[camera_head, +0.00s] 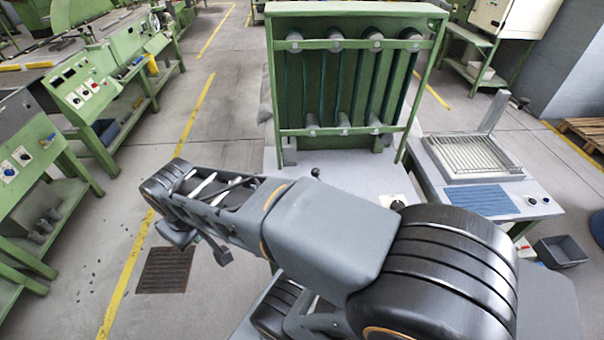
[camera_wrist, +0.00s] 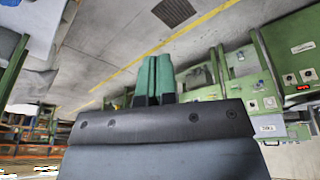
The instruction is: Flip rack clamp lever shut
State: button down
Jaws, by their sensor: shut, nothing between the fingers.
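A green rack (camera_head: 350,10) stands upright on a grey bench at the back centre of the head view and holds several dark tubes with light ends. A small black-knobbed lever (camera_head: 315,173) sticks up in front of the rack, its base hidden by my arm. I cannot tell for sure that it is the clamp lever, or its position. My gripper (camera_wrist: 154,76) shows in the wrist view with its two green fingertips together, holding nothing. It is out to the left, over the floor, away from the rack. The wrist view shows neither rack nor lever.
A black knob (camera_head: 398,204) sits on the bench right of my arm. A side table with a wire grid (camera_head: 470,153) stands at the right. Green control consoles (camera_head: 85,97) line the left. The floor aisle with a yellow line and a drain grate (camera_head: 165,270) is open.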

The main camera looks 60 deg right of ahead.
jog(key=w+d+f+n+g+h, duration=0.2)
jog(key=d+f+n+g+h, duration=0.1)
jog(key=d, duration=0.6)
jog(key=w+d+f+n+g+h+b, duration=0.1)
jog(key=w+d+f+n+g+h, duration=0.1)
jog(key=d, duration=0.7)
jog(key=w+d+f+n+g+h, duration=0.2)
jog(key=d+f+n+g+h, duration=0.1)
jog(key=d+g, duration=0.4)
notch_tip(320, 180, down, 3)
jog(key=d+h, duration=0.1)
jog(key=d, duration=0.1)
jog(key=shift+d+r+n+h, duration=0.2)
jog(key=shift+d+n+h, duration=0.1)
jog(key=shift+d+n, duration=0.1)
jog(key=shift+s, duration=0.1)
send_near(320, 180)
jog(key=shift+s+d+f+p, duration=0.1)
jog(key=shift+s+d+p, duration=0.3)
jog(key=shift+d, duration=0.45)
jog(key=shift+s+d+f+p, duration=0.1)
jog(key=shift+s+d+p, duration=0.3)
jog(key=shift+d, duration=0.45)
jog(key=shift+s+r, duration=0.1)
jog(key=shift+r, duration=0.1)
